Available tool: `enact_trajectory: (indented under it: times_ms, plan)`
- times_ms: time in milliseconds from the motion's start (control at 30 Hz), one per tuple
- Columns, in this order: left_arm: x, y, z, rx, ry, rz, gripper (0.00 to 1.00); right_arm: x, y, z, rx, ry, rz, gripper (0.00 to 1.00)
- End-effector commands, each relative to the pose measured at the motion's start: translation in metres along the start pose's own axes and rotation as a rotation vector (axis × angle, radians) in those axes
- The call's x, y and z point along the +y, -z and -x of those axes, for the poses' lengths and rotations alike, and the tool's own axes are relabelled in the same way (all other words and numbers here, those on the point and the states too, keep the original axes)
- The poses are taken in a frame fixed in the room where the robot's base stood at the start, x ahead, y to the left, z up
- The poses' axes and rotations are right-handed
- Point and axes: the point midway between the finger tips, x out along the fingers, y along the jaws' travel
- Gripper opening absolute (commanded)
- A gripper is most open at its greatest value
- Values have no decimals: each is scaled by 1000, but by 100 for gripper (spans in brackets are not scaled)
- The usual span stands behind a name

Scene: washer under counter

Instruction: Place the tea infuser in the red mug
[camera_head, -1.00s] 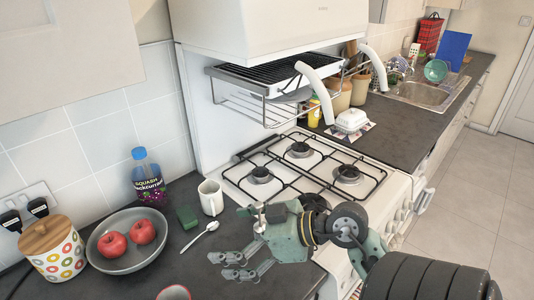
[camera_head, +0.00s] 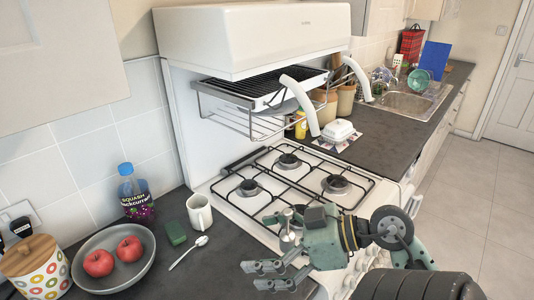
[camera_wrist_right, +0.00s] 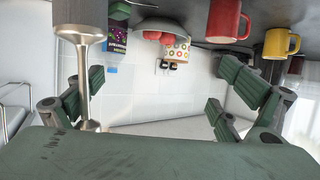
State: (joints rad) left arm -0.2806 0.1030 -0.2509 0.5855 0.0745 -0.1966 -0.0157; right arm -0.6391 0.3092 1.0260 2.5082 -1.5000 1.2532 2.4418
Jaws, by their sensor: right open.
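A slim silver spoon-like piece, probably the tea infuser (camera_head: 190,250), lies flat on the dark counter in front of the white mug. My right gripper (camera_head: 256,275) is open and empty above the counter's edge by the hob, to the right of the infuser and apart from it. Its two spread fingers (camera_wrist_right: 168,95) also show in the right wrist view. The red mug (camera_wrist_right: 228,20) stands on the counter in that upside-down view, beside a yellow mug (camera_wrist_right: 280,42). The red mug is outside the head view. My left gripper is not in view.
A white mug (camera_head: 199,212), green sponge (camera_head: 175,232), squash bottle (camera_head: 136,195), bowl (camera_head: 144,278) with red apples and dotted canister (camera_head: 40,275) stand around the infuser. The gas hob (camera_head: 300,185) is at the right. Counter right of the infuser is clear.

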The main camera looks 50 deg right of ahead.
Motion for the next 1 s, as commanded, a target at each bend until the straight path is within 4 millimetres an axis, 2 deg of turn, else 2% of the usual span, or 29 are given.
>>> enact_trajectory:
  times_ms: [67, 1000]
  plan:
    - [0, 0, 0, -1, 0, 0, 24, 0, 0, 0, 0, 0, 0, 83]
    - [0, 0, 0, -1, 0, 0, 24, 0, 0, 0, 0, 0, 0, 1]
